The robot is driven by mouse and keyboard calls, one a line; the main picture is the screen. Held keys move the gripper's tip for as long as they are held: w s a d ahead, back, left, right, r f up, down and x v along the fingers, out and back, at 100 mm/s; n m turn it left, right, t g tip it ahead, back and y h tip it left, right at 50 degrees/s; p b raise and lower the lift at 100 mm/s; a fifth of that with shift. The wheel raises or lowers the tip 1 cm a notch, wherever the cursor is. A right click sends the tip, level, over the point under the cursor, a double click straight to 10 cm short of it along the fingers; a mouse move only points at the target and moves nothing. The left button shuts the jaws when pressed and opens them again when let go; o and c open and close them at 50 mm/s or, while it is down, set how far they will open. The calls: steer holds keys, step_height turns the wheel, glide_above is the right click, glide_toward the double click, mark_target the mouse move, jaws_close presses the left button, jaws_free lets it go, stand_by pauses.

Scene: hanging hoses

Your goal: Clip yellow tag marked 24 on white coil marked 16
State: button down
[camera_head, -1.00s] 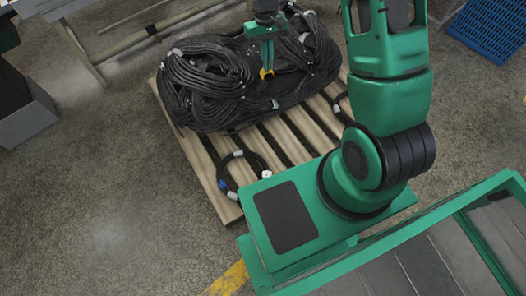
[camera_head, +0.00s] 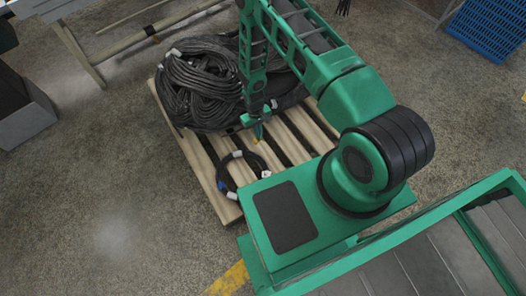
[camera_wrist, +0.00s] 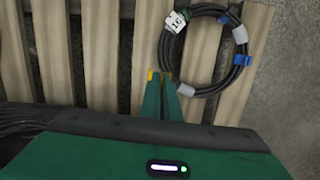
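The coil marked 16 is a small ring of black hose (camera_head: 229,183) on the pallet, with white and blue bands. In the wrist view it (camera_wrist: 164,55) lies up and right of my fingers, and its white tag reads 16 (camera_wrist: 177,18). My gripper (camera_wrist: 161,76) points down over the pallet, just beside this coil's near left side; it also shows in the head view (camera_head: 257,139). No number 24 is readable, and the fingers are close together.
A large heap of black hose (camera_head: 200,85) lies on the far part of the wooden pallet (camera_head: 207,165), partly hidden by my arm. A blue crate (camera_head: 487,28) stands at the upper right and a grey bin (camera_head: 28,118) at the left. The floor left of the pallet is clear.

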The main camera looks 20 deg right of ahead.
steer(key=s+f, duration=0.5)
steer(key=f, duration=0.3)
steer(key=shift+a, duration=0.15)
steer(key=shift+s, duration=0.1)
steer(key=shift+f, duration=0.15)
steer(key=shift+f, duration=1.8)
steer(key=shift+s+f, duration=0.1)
steer(key=shift+f, duration=1.7)
stand_by(0.6)
steer(key=c, duration=1.9)
jaws_free()
steer(key=shift+c, duration=0.2)
